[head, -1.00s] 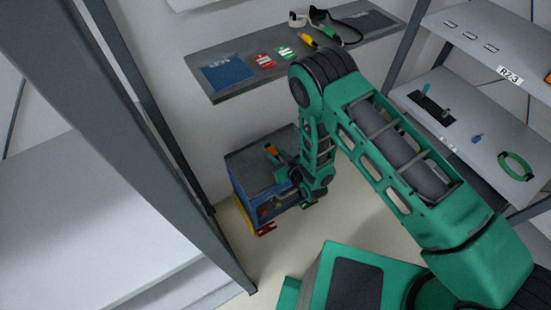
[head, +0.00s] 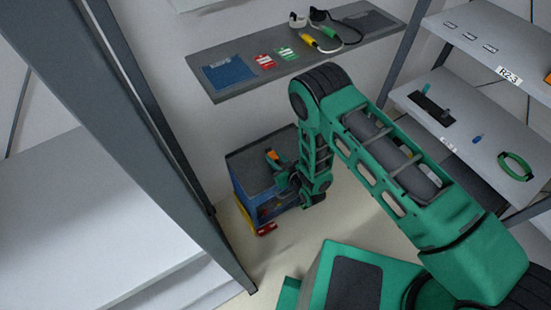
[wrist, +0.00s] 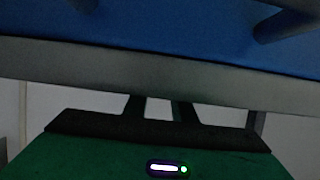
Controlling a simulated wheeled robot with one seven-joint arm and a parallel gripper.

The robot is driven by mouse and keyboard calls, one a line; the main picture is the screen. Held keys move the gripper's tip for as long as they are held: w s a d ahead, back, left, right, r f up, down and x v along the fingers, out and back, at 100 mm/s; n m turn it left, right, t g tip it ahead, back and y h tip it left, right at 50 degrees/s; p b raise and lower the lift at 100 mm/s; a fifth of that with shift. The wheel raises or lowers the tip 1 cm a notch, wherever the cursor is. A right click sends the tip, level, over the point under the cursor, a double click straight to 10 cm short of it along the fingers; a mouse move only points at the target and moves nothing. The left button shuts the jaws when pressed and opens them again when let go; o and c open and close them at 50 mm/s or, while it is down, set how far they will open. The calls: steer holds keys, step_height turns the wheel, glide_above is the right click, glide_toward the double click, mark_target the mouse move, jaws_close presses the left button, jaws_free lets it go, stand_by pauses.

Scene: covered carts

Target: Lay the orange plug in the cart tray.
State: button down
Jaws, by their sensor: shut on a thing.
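The blue cart (head: 238,185) stands low against the wall, and its dark grey tray (head: 245,160) forms the top. My gripper (head: 277,167) reaches over the cart's near right edge. The orange plug (head: 272,154) is at its fingertips, above or in the tray; I cannot tell if it touches the floor of the tray. In the wrist view, a grey rim (wrist: 60,70) and a blue wall (wrist: 150,25) fill the upper part. The dark fingers of my gripper (wrist: 160,106) run behind that rim, so their tips and the plug are hidden there.
A grey wall shelf (head: 235,92) above the cart holds a blue mat (head: 228,73), red and green cards, and cables with plugs. A dark post (head: 150,130) stands at the left. More shelves (head: 480,125) stand at the right. Red and yellow parts show at the cart's base.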

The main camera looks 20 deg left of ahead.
steer(key=c, duration=1.5)
jaws_free()
steer(key=shift+s+d+f, duration=0.15)
steer(key=shift+s+f, duration=0.1)
steer(key=shift+f, duration=0.35)
steer(key=shift+r+g, duration=0.3)
steer(key=v, duration=1.2)
steer(key=shift+w+r, duration=0.15)
steer(key=shift+r, duration=0.15)
